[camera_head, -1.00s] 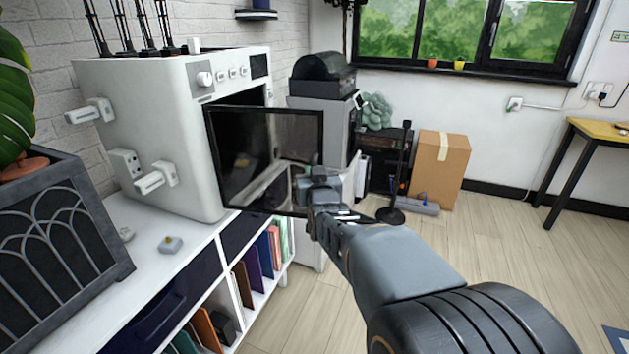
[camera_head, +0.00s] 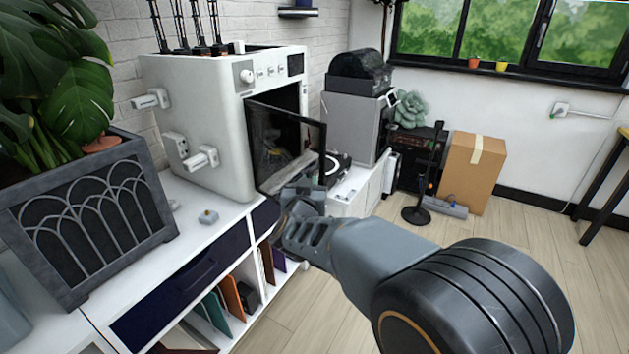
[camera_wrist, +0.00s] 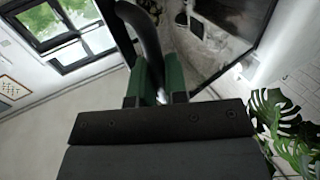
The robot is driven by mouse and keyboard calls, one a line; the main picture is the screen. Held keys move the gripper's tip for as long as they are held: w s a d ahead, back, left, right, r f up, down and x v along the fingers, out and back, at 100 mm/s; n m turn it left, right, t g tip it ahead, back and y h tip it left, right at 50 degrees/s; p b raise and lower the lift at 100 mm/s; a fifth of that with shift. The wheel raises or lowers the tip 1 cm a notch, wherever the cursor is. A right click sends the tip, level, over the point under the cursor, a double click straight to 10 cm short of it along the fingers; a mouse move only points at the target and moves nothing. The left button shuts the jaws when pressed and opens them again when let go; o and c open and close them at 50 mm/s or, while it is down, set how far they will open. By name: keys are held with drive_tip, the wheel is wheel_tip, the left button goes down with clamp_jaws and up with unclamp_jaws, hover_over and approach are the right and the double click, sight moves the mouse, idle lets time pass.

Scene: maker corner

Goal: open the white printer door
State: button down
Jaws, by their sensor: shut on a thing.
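The white printer (camera_head: 205,120) stands on the white cabinet in the head view. Its dark-glass door (camera_head: 290,148) stands partly open, swung out from its left edge, with a dark gap behind it. My gripper (camera_head: 302,190) is at the lower free side of the door. In the wrist view my gripper (camera_wrist: 158,82) has its green-padded fingers shut on the dark curved door handle (camera_wrist: 146,38). The handle is hidden behind the gripper in the head view. The printer's inside is mostly hidden by the door.
A planter (camera_head: 95,215) with large leaves stands at the left of the cabinet top (camera_head: 188,228). A small grey item (camera_head: 208,217) lies before the printer. A cardboard box (camera_head: 473,172) and a black stand (camera_head: 418,213) are on the floor behind. Open floor lies at right.

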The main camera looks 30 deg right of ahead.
drive_tip(key=shift+a+r, duration=0.15)
drive_tip(key=shift+a, duration=0.3)
drive_tip(key=shift+s+a, duration=0.1)
drive_tip(key=shift+a, duration=0.05)
drive_tip(key=c, duration=1.2)
unclamp_jaws()
drive_tip(key=shift+o, duration=0.2)
drive_tip(key=b+v, duration=0.2)
drive_tip(key=v, duration=1.2)
